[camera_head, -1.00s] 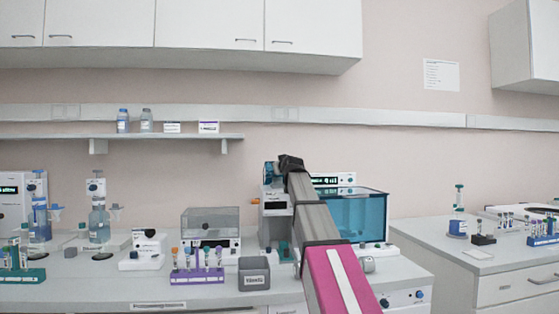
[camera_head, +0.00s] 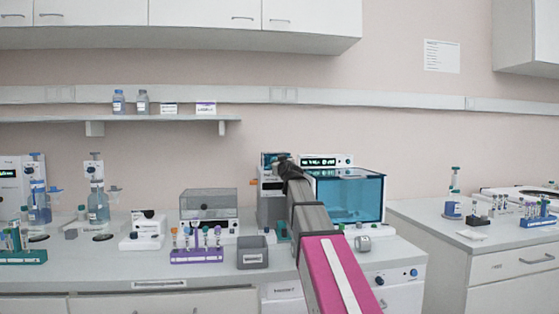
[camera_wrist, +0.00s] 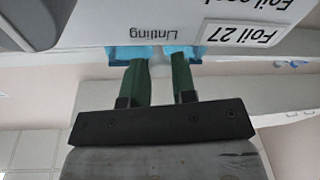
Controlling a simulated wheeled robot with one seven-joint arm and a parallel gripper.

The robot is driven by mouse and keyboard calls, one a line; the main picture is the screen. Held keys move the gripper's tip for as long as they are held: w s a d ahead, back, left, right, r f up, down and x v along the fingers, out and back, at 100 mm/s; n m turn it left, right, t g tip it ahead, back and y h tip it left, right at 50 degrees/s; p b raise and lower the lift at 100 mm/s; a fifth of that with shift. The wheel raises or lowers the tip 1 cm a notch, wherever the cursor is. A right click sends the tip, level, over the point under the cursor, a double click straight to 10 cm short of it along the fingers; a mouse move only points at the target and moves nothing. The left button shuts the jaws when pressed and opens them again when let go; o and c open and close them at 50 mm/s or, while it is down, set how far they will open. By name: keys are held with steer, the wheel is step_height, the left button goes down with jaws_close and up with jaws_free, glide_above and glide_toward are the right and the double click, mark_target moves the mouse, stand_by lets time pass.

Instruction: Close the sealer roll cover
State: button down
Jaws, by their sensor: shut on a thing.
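The sealer (camera_head: 271,205) is a grey upright machine on the bench, left of a blue transparent tank. Its roll cover (camera_head: 268,157) is the blue part at the top, partly hidden by my arm. My gripper (camera_head: 285,166) is at the upper right of the sealer in the head view. In the wrist view my gripper (camera_wrist: 162,62) has two dark green fingers, shut on the blue roll cover (camera_wrist: 118,55) at its edge. A white face with printed labels (camera_wrist: 232,36) fills the top of the wrist view. The exact contact at the fingertips is hard to see.
The blue tank (camera_head: 350,198) stands close on the right of the sealer. A grey bin (camera_head: 252,252), a purple tube rack (camera_head: 196,255) and a clear-lidded device (camera_head: 209,208) stand to the left. A shelf (camera_head: 170,118) runs above on the wall.

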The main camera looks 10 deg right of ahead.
steer(key=shift+f, duration=0.5)
steer(key=c, duration=0.9)
jaws_free()
steer(key=shift+c, duration=0.2)
steer(key=shift+r, duration=0.1)
steer(key=shift+s, duration=0.25)
steer(key=s+d+f, duration=0.1)
steer(key=s, duration=0.9)
steer(key=shift+f, duration=0.25)
